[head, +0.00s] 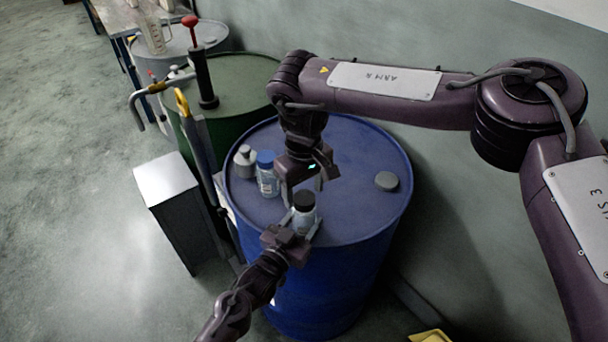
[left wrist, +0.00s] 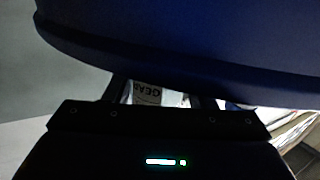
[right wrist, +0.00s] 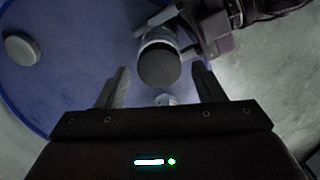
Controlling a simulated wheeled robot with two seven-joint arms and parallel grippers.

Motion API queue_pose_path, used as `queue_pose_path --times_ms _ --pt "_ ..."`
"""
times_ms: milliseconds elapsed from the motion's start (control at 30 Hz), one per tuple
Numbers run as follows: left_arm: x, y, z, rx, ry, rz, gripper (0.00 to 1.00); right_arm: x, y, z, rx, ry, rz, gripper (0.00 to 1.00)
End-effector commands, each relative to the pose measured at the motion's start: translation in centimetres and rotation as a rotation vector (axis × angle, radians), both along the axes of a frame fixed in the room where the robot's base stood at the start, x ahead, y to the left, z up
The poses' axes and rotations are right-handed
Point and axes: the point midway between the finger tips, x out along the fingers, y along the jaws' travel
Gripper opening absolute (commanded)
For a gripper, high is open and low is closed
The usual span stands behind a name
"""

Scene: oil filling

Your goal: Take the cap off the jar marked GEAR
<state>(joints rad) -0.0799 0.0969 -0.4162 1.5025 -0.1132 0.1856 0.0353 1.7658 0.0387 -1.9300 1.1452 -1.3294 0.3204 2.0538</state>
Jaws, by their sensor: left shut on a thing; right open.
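The jar marked GEAR (head: 304,218) has a dark cap (head: 304,198) on it and stands at the front of the blue drum's top. My left gripper (head: 303,226) is shut around the jar's body; part of the GEAR label (left wrist: 149,97) shows between its fingers in the left wrist view. My right gripper (head: 302,186) is open and empty, just above and behind the jar. In the right wrist view the cap (right wrist: 158,66) lies beyond the spread fingertips of the right gripper (right wrist: 160,85).
On the blue drum (head: 345,215), a blue-capped jar (head: 267,176) and a grey-capped jar (head: 244,162) stand at the left. A loose grey cap (head: 387,181) lies at the right, with clear drum top around it. A green drum with a pump (head: 203,80) stands behind.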

Motion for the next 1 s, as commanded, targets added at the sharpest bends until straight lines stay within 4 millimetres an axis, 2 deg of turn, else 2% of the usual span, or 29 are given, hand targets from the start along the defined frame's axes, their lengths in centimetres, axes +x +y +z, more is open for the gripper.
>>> queue_pose_path --times_ms 200,467,833,1000 --pt "0.0 0.0 0.0 -0.001 -0.001 0.000 0.00 0.0 0.0 -1.7 -0.001 0.000 0.000 0.63" --pt "0.0 0.0 0.0 -0.001 -0.001 0.000 0.00 0.0 0.0 -1.8 -0.001 -0.001 0.001 0.63" --pt "0.0 0.0 0.0 0.000 0.000 0.000 0.00 0.0 0.0 -1.8 0.000 0.000 0.001 0.17" --pt "0.0 0.0 0.0 0.000 0.000 0.000 0.00 0.0 0.0 -1.8 0.000 0.000 0.052 0.17"
